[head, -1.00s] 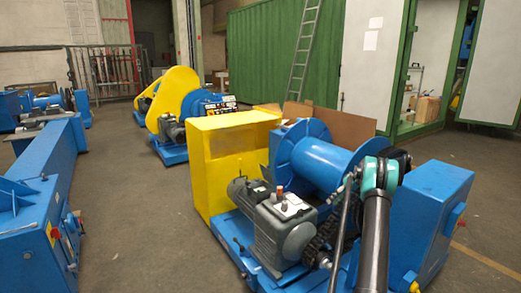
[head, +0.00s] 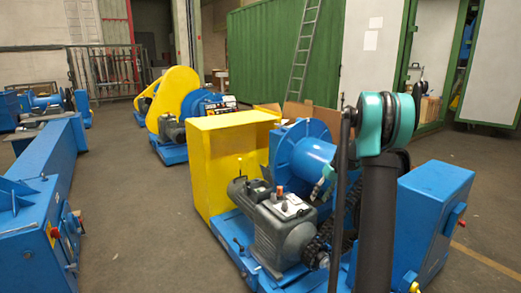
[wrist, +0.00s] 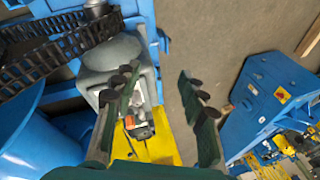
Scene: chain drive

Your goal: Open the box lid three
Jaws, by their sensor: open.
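No part marked as box lid three can be told apart. A yellow box-shaped housing (head: 225,165) stands upright behind the grey gear motor (head: 282,238), which has a small reddish cap (head: 279,191) and light fittings on top. My gripper (wrist: 162,82) is open and empty; its two dark green fingers with black pads are spread apart in the wrist view. Behind and between the fingers show the grey gear motor (wrist: 112,52), a small orange part (wrist: 129,122) and part of the yellow housing (wrist: 158,148). In the head view my arm hides part of the machine.
A blue drum (head: 303,155) stands beside the yellow housing, and a dark chain (wrist: 58,48) runs beside the motor. A blue cabinet (head: 432,220) stands at the right. Another blue machine (head: 40,225) is at the left, with clear floor (head: 140,225) between.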

